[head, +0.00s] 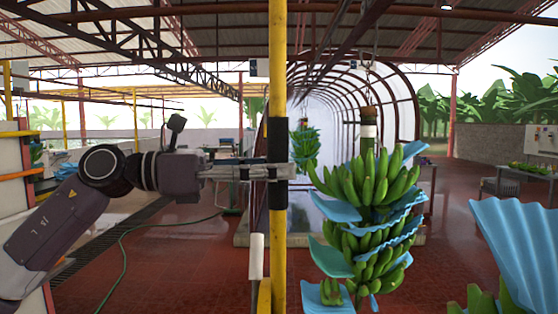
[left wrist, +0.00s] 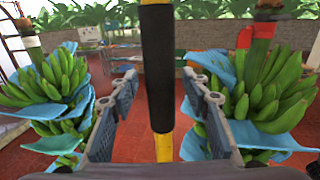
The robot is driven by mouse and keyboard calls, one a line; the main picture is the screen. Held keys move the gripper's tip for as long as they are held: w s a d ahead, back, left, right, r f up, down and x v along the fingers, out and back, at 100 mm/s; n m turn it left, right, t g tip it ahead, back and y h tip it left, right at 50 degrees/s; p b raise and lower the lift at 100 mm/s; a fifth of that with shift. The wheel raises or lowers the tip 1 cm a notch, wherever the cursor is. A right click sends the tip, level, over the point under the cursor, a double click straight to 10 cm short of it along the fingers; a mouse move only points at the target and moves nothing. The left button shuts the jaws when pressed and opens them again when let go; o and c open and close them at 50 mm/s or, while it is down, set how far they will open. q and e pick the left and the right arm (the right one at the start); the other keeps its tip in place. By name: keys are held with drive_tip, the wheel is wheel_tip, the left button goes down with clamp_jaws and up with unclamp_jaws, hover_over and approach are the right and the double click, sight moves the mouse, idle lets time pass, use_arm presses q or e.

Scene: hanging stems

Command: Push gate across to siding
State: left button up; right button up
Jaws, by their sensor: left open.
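A yellow upright bar (head: 278,80) with a black sleeve (head: 278,140) stands in the middle of the head view; I take it as the gate's handle. My left gripper (head: 284,171) reaches across it at sleeve height. In the left wrist view the black sleeve (left wrist: 157,60) stands between the two open fingers of the left gripper (left wrist: 158,80), with a gap visible on each side. I cannot tell whether either finger touches it. The siding cannot be made out clearly. My right gripper is not in view.
A green banana bunch (head: 368,190) with blue sheets hangs from a chain just right of the bar. Part of another bunch with a blue sheet (head: 515,240) fills the lower right. Overhead rails (head: 400,14) cross the top. A green hose (head: 125,250) lies on the red floor.

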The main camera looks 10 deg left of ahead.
use_arm(q)
drive_tip(key=shift+w+d, duration=0.2)
drive_tip(key=shift+d, duration=0.2)
drive_tip(key=shift+c, duration=0.4)
clamp_jaws()
